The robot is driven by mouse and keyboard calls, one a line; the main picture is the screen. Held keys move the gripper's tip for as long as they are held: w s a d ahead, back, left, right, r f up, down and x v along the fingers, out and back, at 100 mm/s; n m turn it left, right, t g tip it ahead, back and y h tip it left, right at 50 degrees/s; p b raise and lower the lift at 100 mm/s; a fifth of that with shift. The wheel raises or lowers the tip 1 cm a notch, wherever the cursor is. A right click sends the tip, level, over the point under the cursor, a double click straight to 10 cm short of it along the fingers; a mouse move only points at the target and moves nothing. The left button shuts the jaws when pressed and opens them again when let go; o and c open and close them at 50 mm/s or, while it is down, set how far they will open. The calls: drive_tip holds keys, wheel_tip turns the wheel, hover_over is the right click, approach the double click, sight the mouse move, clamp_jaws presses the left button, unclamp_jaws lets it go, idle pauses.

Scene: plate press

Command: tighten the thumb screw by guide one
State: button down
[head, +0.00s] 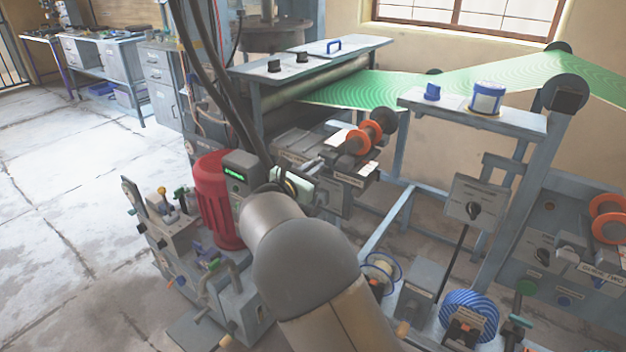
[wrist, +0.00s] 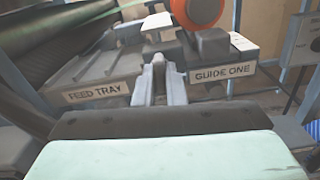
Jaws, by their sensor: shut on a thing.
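The guide one unit shows in the wrist view with its label plate (wrist: 223,72) at the right. In the head view it is a grey block (head: 350,181) with an orange wheel (head: 362,138) above it. My gripper (wrist: 159,64) points at the gap between the feed tray and the guide one label, and also shows in the head view (head: 318,163). Its fingers are close together, shut on the thumb screw by guide one. The screw is almost wholly hidden between the fingertips, so its turn cannot be seen.
The feed tray (wrist: 97,91) lies just left of my fingers. An orange wheel (wrist: 200,10) stands close above right. Green web (head: 370,90) runs behind over a roller. A red cylinder (head: 215,200) stands left of my arm; guide two (head: 600,268) is far right.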

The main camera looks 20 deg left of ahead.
drive_tip(key=m+b, duration=1.6)
drive_tip(key=b, duration=0.4)
drive_tip(key=shift+m, duration=0.3)
drive_tip(key=shift+r+b, duration=0.15)
drive_tip(key=shift+b, duration=0.2)
drive_tip(key=c, duration=1.5)
unclamp_jaws()
drive_tip(key=p+v, duration=0.3)
drive_tip(key=v, duration=1.4)
